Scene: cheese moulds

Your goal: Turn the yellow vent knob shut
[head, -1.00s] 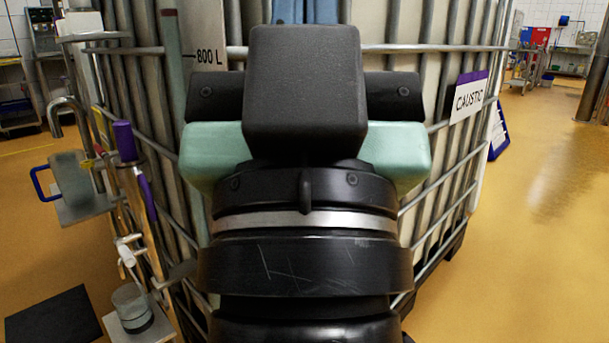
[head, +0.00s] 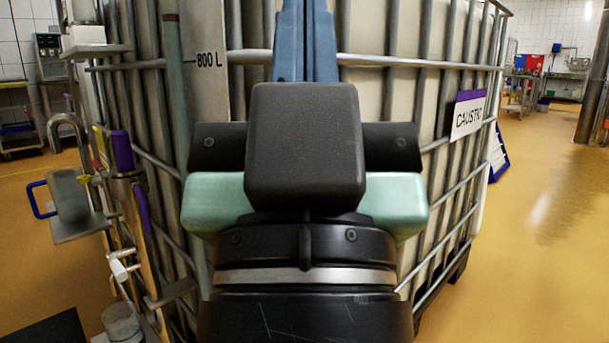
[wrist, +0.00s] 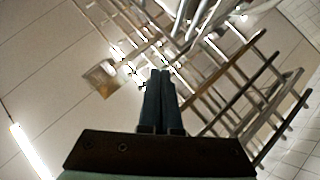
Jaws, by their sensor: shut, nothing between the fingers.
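I cannot pick out the yellow vent knob for certain in either view. In the head view a small yellow part (head: 100,141) shows on the pipework left of the tank, but I cannot tell what it is. My gripper (head: 306,12) points upward in front of the tank, with its blue fingers together at the top of the head view. In the wrist view my gripper (wrist: 162,73) is shut and empty, its fingertips against a background of ceiling and metal pipes. My arm hides the middle of the tank.
A large pale caged tank (head: 205,100) fills the middle, with a CAUSTIC sign (head: 468,114) on its right. Pipework with a purple handle (head: 121,150) and a metal shelf (head: 78,228) stands close on the left. Open yellow floor (head: 530,250) lies to the right.

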